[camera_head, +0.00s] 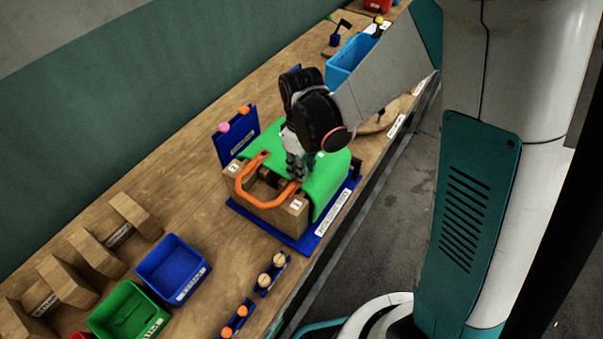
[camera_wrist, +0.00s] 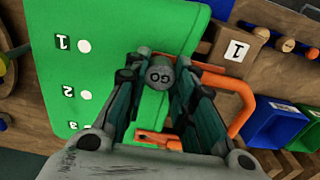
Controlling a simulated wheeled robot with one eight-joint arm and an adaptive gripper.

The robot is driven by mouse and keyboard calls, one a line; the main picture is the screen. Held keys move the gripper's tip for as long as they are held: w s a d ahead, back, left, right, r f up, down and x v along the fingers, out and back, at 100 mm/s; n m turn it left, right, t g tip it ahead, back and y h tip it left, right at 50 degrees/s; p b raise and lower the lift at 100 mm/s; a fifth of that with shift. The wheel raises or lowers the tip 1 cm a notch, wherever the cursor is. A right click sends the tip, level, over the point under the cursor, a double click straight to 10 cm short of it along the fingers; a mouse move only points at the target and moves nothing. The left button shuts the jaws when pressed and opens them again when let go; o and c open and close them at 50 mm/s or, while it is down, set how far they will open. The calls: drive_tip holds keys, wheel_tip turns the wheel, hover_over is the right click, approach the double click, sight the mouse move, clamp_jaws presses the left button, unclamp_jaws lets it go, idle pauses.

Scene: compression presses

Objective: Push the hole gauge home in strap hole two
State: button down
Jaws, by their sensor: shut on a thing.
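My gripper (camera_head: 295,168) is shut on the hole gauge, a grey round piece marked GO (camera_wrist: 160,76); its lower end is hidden. The green strap (camera_head: 328,182) lies over a wooden block on the press. In the wrist view the strap (camera_wrist: 120,35) shows white holes in a row at left: hole one (camera_wrist: 84,46), hole two (camera_wrist: 86,95) and, partly covered, hole three (camera_wrist: 84,126). The gauge is well to the right of hole two, near the strap's edge. I cannot tell its height above the strap.
An orange bent handle (camera_head: 243,189) stands beside the strap at the wooden block (camera_head: 274,214). A blue panel with pegs (camera_head: 237,138) stands behind. Blue (camera_head: 172,268) and green (camera_head: 128,315) bins and wooden pieces lie left; a light blue bin (camera_head: 349,57) lies beyond.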

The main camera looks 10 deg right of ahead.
drive_tip(key=shift+r+p, duration=1.05)
drive_tip(key=shift+r, duration=0.55)
idle(0.4)
drive_tip(key=shift+r+p, duration=1.1)
drive_tip(key=shift+r, duration=0.75)
